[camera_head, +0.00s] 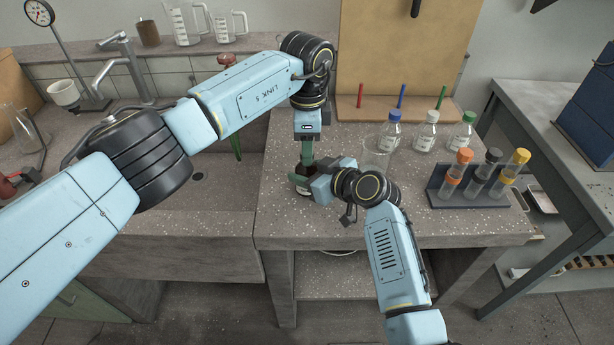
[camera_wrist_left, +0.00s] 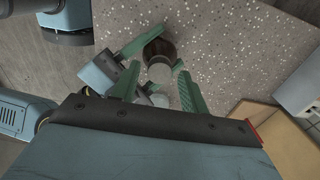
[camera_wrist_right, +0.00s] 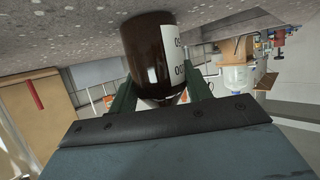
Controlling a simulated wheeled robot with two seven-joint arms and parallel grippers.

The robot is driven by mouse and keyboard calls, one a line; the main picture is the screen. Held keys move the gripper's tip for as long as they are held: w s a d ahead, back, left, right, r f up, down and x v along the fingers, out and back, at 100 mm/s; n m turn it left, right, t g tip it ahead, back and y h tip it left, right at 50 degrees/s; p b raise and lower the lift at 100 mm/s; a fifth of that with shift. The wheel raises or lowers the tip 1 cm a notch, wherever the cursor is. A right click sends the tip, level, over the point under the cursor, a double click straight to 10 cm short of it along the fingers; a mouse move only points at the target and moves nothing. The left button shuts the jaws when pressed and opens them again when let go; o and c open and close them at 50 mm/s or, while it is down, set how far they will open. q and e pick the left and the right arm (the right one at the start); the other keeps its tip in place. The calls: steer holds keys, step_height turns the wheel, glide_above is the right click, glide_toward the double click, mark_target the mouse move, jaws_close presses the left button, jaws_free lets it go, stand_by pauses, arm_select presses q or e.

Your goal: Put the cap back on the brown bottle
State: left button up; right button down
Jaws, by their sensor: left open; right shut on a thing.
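The brown bottle (camera_head: 304,191) stands upright near the front left part of the bench, mostly hidden by my grippers. It also shows in the left wrist view (camera_wrist_left: 160,47) and, with a white label, in the right wrist view (camera_wrist_right: 150,45). My right gripper (camera_head: 308,182) is shut on the bottle from the side; its fingers also flank it in the right wrist view (camera_wrist_right: 158,92). My left gripper (camera_head: 307,160) points down over the bottle, open. In the left wrist view a pale round disc (camera_wrist_left: 160,72), possibly the cap, sits at the bottle's top between the fingers; I cannot tell whether it is seated.
Clear bottles with blue (camera_head: 391,137), white (camera_head: 425,135) and green (camera_head: 462,133) caps stand at the back right. A rack of capped tubes (camera_head: 468,190) stands at the right. The sink (camera_head: 200,180) lies left. Bare bench (camera_head: 385,225) shows at the front.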

arm_select(q)
steer(key=shift+f, duration=0.3)
